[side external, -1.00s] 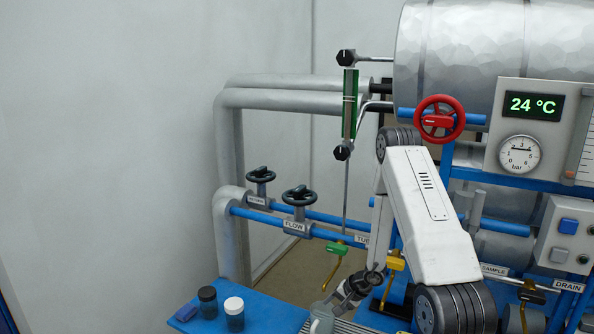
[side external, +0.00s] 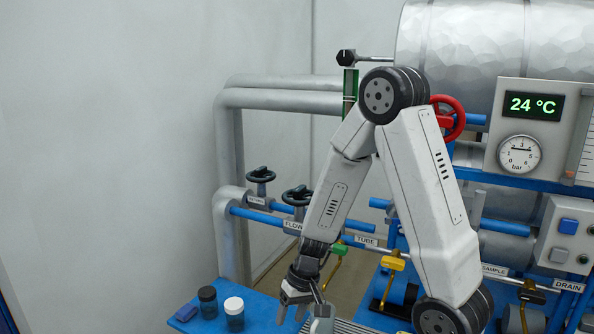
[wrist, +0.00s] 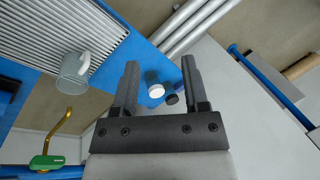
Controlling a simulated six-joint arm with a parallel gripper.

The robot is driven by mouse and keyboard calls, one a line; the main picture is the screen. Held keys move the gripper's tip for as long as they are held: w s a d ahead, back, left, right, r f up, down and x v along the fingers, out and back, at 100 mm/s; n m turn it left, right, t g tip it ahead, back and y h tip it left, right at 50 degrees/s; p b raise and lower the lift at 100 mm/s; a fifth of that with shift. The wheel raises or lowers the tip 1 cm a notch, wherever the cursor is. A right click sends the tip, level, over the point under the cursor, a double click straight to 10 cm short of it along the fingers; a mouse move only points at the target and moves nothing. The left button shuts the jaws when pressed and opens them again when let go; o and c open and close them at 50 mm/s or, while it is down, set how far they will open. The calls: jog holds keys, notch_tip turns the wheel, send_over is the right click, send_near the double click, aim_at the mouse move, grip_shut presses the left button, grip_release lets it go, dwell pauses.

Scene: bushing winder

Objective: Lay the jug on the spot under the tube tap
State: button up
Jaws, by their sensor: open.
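The grey see-through jug (wrist: 74,70) stands at the slatted metal grate (wrist: 50,30), its handle turned to the right in the wrist view. In the side view only the upper part of the jug (side external: 322,325) shows at the bottom edge. The tube tap has a green handle (side external: 338,250) and a brass spout (wrist: 66,122); the spout's end is close to the jug in both views. Whether it is exactly over the jug, I cannot tell. My gripper (wrist: 159,66) is open and empty, apart from the jug; in the side view it (side external: 294,304) is just left of it.
The yellow-handled tap (side external: 393,263) is right of the tube tap. Valve handwheels (side external: 298,196) rise behind.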

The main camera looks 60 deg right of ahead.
jog(key=s+a+r+n+h, duration=0.1)
jog(key=a+r+n+h, duration=0.1)
jog(key=a+r+n, duration=0.4)
jog(key=shift+s+a+r+t+h, duration=0.15)
jog(key=shift+s+a+t+h, duration=0.15)
jog(key=shift+s+a+h, duration=0.1)
dwell(0.5)
